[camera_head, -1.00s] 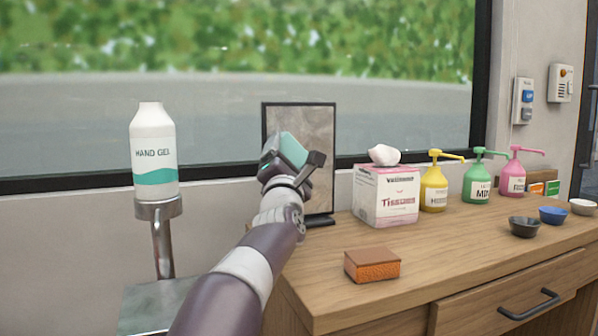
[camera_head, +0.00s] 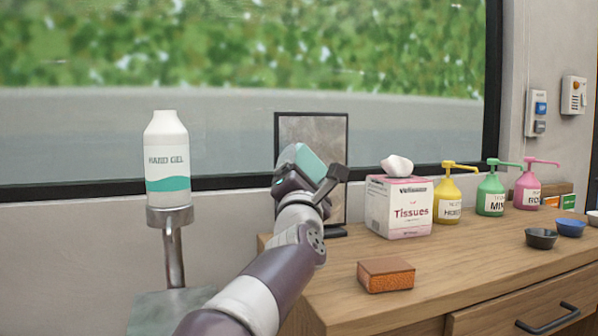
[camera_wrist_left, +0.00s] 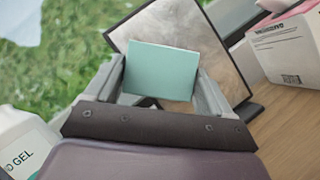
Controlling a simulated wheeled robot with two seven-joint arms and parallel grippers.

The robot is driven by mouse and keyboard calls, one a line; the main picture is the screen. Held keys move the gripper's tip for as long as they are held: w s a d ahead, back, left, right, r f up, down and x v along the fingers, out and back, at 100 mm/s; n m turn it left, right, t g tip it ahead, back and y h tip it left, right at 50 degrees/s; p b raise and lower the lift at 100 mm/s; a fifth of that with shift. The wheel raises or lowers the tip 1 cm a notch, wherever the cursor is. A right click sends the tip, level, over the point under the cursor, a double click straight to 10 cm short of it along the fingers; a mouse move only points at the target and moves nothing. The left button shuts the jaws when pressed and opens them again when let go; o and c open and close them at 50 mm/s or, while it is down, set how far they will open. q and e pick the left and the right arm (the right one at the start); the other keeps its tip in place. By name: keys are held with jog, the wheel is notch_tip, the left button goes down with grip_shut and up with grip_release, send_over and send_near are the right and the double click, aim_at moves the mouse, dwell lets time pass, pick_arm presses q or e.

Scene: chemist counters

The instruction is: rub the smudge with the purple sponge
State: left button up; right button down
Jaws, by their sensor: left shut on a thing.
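My left gripper (camera_head: 312,172) is shut on a teal block-shaped sponge (camera_head: 311,163) in front of a dark-framed upright panel (camera_head: 322,130). The sponge also shows between the two fingers in the left wrist view (camera_wrist_left: 160,70). The panel's face is mottled grey-brown in the left wrist view (camera_wrist_left: 217,45); I cannot make out a separate smudge. Whether the sponge touches the panel is unclear. No purple sponge shows. An orange sponge with a brown top (camera_head: 386,275) lies on the wooden counter (camera_head: 450,270). My right gripper is not in view.
A hand gel bottle (camera_head: 167,160) stands on a metal holder at the left. A tissue box (camera_head: 400,212), yellow, green and pink pump bottles, and small bowls (camera_head: 541,238) stand on the counter to the right. The counter around the orange sponge is clear.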

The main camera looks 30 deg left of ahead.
pick_arm(q)
jog(key=shift+d, duration=0.1)
jog(key=shift+s+d, duration=1)
jog(key=shift+d, duration=0.15)
jog(key=shift+w+a+f+b, duration=0.2)
jog(key=shift+w+a+b, duration=0.1)
jog(key=shift+a+b, duration=0.15)
jog(key=w+a, duration=0.1)
jog(key=w+a+b, duration=0.1)
jog(key=w+a, duration=0.1)
jog(key=shift+a+f+b, duration=0.2)
jog(key=shift+f+b, duration=0.05)
jog(key=shift+b, duration=0.1)
jog(key=shift+w+a, duration=0.4)
jog(key=shift+a, duration=0.1)
jog(key=shift+w+a, duration=0.6)
jog(key=shift+a, duration=0.15)
